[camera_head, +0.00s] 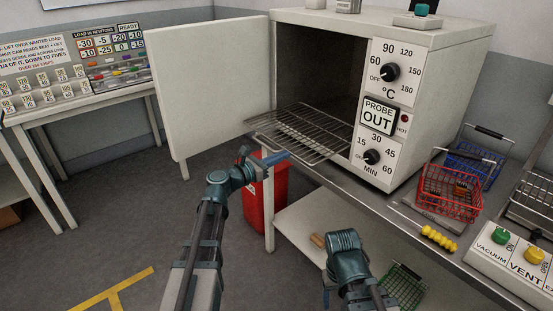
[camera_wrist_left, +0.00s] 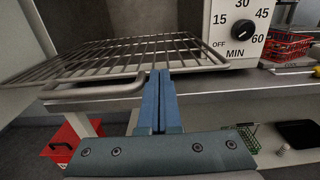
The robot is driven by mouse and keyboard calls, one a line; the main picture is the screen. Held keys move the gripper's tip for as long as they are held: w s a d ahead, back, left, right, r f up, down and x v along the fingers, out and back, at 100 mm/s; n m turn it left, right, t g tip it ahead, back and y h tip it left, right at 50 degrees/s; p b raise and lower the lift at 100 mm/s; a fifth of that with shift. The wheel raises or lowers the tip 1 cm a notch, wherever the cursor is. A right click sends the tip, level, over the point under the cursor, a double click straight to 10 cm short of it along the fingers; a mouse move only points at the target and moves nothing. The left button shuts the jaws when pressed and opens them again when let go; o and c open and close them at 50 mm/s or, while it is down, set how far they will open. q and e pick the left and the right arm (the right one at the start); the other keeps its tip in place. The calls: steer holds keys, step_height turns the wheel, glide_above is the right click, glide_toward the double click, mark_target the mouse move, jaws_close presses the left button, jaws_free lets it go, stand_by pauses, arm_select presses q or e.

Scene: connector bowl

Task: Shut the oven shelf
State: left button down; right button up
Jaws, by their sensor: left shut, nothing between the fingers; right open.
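The oven (camera_head: 440,55) stands on the bench with its door (camera_head: 210,85) swung wide open to the left. Its wire shelf (camera_head: 300,132) sticks out of the dark chamber past the front opening. In the left wrist view the shelf (camera_wrist_left: 120,62) has a front wire loop (camera_wrist_left: 90,92). My left gripper (camera_head: 280,157) is shut and empty at the shelf's front edge. Its blue fingers (camera_wrist_left: 160,85) overlap the front bar in the wrist view; I cannot tell whether they touch it. My right gripper (camera_head: 328,285) is open, low in front of the bench, its fingers mostly hidden.
A red bin (camera_head: 268,205) stands below the shelf. Red (camera_head: 450,205) and blue (camera_head: 470,165) wire baskets and a yellow-handled tool (camera_head: 438,237) lie on the bench at right. A green basket (camera_head: 405,285) is lower down.

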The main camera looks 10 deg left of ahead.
mark_target(301, 146)
arm_select(q)
steer(key=shift+w, duration=0.1)
steer(key=x, duration=2.2)
steer(key=shift+w+d, duration=0.15)
steer(key=shift+d, duration=0.05)
steer(key=shift+w+d+r, duration=0.1)
steer(key=shift+w+r, duration=0.05)
arm_select(e)
steer(key=shift+a, duration=0.1)
arm_select(q)
steer(key=shift+w, duration=0.1)
steer(key=v, duration=1.4)
steer(key=shift+s, duration=0.3)
arm_select(e)
steer(key=shift+s+a, duration=0.1)
steer(key=shift+a, duration=0.45)
